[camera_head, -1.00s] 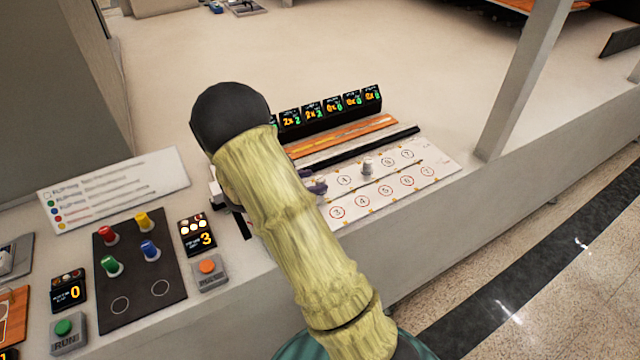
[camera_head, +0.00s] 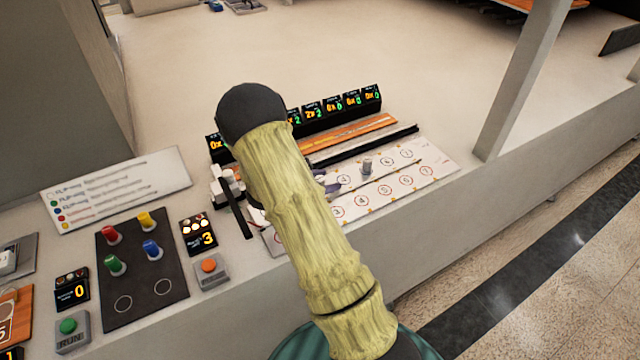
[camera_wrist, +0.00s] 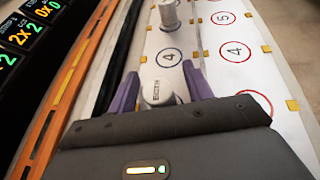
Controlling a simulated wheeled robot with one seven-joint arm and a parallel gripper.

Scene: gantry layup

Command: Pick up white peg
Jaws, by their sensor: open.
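In the wrist view, the purple fingers of my gripper (camera_wrist: 163,76) are open on either side of a pale, round-topped peg (camera_wrist: 158,92) with dark lettering. I cannot tell whether either finger touches it. A second white peg (camera_wrist: 168,14) stands upright farther along the numbered board and also shows in the head view (camera_head: 366,167). In the head view my arm hides most of my gripper, with only a bit of purple finger (camera_head: 327,186) showing, and the peg between the fingers is hidden.
The white numbered board (camera_head: 432,172) has circled spots and yellow tabs. A black rail (camera_head: 375,144), an orange strip (camera_head: 345,135) and a row of counter displays (camera_head: 335,107) run behind it. White blocks (camera_head: 222,185) lie left of my arm. A dark panel (camera_head: 150,265) holds coloured knobs.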

